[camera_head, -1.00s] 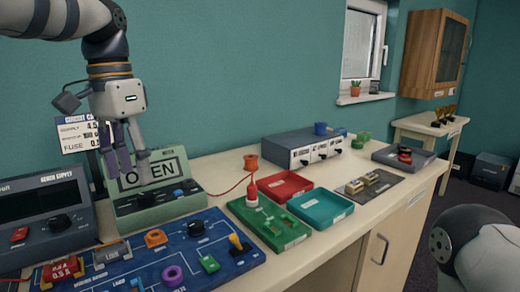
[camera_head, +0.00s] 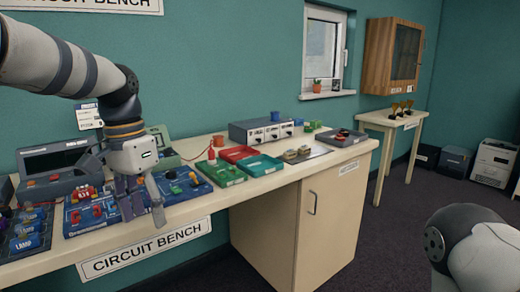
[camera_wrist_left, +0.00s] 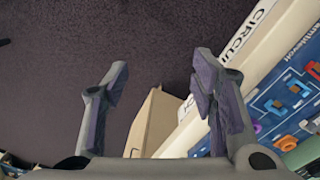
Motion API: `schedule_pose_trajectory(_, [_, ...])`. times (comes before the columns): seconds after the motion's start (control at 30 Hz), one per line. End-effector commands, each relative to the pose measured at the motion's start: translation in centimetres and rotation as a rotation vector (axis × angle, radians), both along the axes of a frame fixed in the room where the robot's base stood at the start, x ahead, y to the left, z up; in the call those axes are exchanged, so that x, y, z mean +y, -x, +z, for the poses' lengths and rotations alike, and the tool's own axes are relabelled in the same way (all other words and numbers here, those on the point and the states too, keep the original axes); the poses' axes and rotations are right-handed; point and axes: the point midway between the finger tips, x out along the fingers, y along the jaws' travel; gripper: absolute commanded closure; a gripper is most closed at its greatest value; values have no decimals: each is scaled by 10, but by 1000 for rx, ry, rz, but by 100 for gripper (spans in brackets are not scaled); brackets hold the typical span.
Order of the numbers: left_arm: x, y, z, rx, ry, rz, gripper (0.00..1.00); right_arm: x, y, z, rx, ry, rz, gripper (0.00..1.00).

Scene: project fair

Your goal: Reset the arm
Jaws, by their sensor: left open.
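My left gripper (camera_head: 142,204) hangs pointing down in front of the bench's front edge, before the blue circuit board (camera_head: 90,214). Its fingers are spread wide with nothing between them, as the left wrist view (camera_wrist_left: 158,85) shows. Below the fingers in that view is dark carpet. My left arm comes in from the upper left and hides part of the bench and the green meter (camera_head: 165,150). At the lower right of the head view part of my right arm shows; its gripper is outside the picture.
The long circuit bench (camera_head: 225,196) carries a red tray (camera_head: 238,153), a teal tray (camera_head: 262,165), a green board (camera_head: 220,174) and a grey power unit (camera_head: 262,131). A small side table (camera_head: 393,119) stands at the back right. The carpet (camera_head: 385,235) in front is clear.

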Motion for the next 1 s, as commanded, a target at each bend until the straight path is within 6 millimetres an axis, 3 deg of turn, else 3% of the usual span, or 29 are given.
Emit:
schedule_pose_trajectory(0.03, [-2,3,-37,24,2,13,48,0,0,-1,0,-1,1,60])
schedule_pose_trajectory(0.17, [-13,22,-133,49,20,68,48,1,-1,-1,-2,-1,2,60])
schedule_pose_trajectory(0.27, [-19,58,-210,68,32,127,48,1,-1,-1,-1,-1,1,60])
schedule_pose_trajectory(0.3, [-20,78,-239,77,33,156,48,0,-1,-1,-1,-1,1,60])
schedule_pose_trajectory(0.37, [-21,113,-279,89,34,203,48,0,-1,-1,0,-1,1,60])
schedule_pose_trajectory(0.4, [-20,140,-303,98,31,236,48,0,-1,-1,0,-1,1,60])
schedule_pose_trajectory(0.47, [-18,183,-332,107,21,289,48,0,-1,-1,-1,-1,1,60])
schedule_pose_trajectory(0.5, [-14,214,-347,114,10,325,48,0,-1,-1,-1,-1,1,60])
schedule_pose_trajectory(0.6, [-4,286,-366,120,-26,405,48,0,-1,-1,-1,-1,1,60])
schedule_pose_trajectory(0.73, [9,350,-365,115,-71,473,48,0,-1,-1,-2,-1,1,60])
schedule_pose_trajectory(0.83, [14,370,-360,107,-88,494,48,0,-1,-1,-2,-1,1,60])
schedule_pose_trajectory(1.0, [15,373,-359,100,-92,500,48,0,-1,-1,-2,-1,1,60])
